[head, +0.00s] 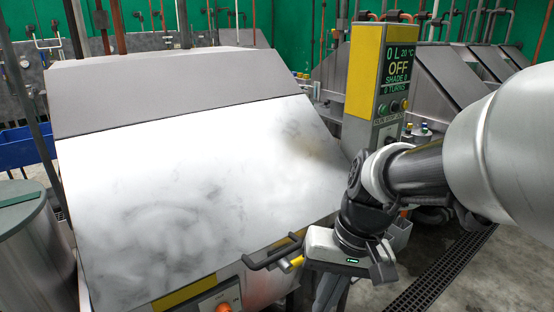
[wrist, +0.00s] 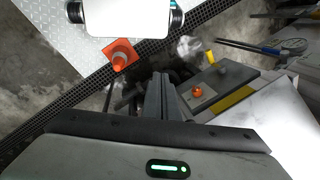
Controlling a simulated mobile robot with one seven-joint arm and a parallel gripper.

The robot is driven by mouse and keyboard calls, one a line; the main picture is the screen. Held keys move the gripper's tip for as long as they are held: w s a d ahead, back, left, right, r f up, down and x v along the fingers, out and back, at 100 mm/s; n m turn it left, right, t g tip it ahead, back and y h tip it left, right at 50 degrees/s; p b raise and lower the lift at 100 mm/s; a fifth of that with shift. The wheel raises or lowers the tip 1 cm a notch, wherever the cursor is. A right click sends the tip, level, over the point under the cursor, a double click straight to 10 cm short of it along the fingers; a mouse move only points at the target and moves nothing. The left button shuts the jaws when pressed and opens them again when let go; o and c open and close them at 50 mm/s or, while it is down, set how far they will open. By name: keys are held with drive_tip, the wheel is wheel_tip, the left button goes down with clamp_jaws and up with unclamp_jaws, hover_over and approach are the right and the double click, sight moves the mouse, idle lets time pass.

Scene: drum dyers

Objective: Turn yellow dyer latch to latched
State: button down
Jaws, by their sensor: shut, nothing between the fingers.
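The yellow-marked dyer has a large pale sloped lid (head: 200,190), which is down, and a yellow panel strip (head: 184,293) on its front. At the lid's lower right corner is a dark bar handle (head: 262,262). A short yellow-tipped piece beside it (head: 297,262) looks like the latch; I cannot tell its setting. A yellow piece (wrist: 211,57) also shows in the wrist view, beyond the fingers. My gripper (head: 384,268) is just right of the latch area, its body partly covering what lies behind. Its fingers (wrist: 162,96) are shut and empty.
A yellow control post (head: 362,75) reading OFF stands behind my arm. An orange button (wrist: 197,91) is on the dyer's front, right of my fingers. An orange cone (wrist: 122,53) stands on the floor. A steel drum (head: 35,250) is at left. A floor grate (head: 440,272) runs at right.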

drive_tip(key=w+a+f+m+y+b, duration=0.2)
drive_tip(key=f+m+y+b, duration=0.15)
drive_tip(key=f, duration=0.35)
drive_tip(key=w+a+f+m+g+y+b, duration=0.1)
drive_tip(key=w+f+m+y+b, duration=0.2)
drive_tip(key=f+y, duration=0.25)
drive_tip(key=w+a+f+m+y+b, duration=0.2)
drive_tip(key=f+m+y+b, duration=0.15)
drive_tip(key=f, duration=0.35)
drive_tip(key=w+d+f+m+t+h+b, duration=0.1)
drive_tip(key=w+d+f+m+t+b, duration=0.3)
drive_tip(key=w+d+f+m+t, duration=0.45)
drive_tip(key=w+d+f+m+t+b, duration=0.3)
drive_tip(key=d+f+m+t+b, duration=0.15)
drive_tip(key=m+t, duration=0.7)
drive_tip(key=w+a+r+n+t+b, duration=0.1)
drive_tip(key=w+a+r, duration=0.3)
drive_tip(key=w+r, duration=0.3)
drive_tip(key=shift+w+r+n+t, duration=0.3)
drive_tip(key=shift+w+r+t, duration=0.1)
drive_tip(key=shift+r, duration=1.35)
drive_tip(key=shift+r, duration=0.1)
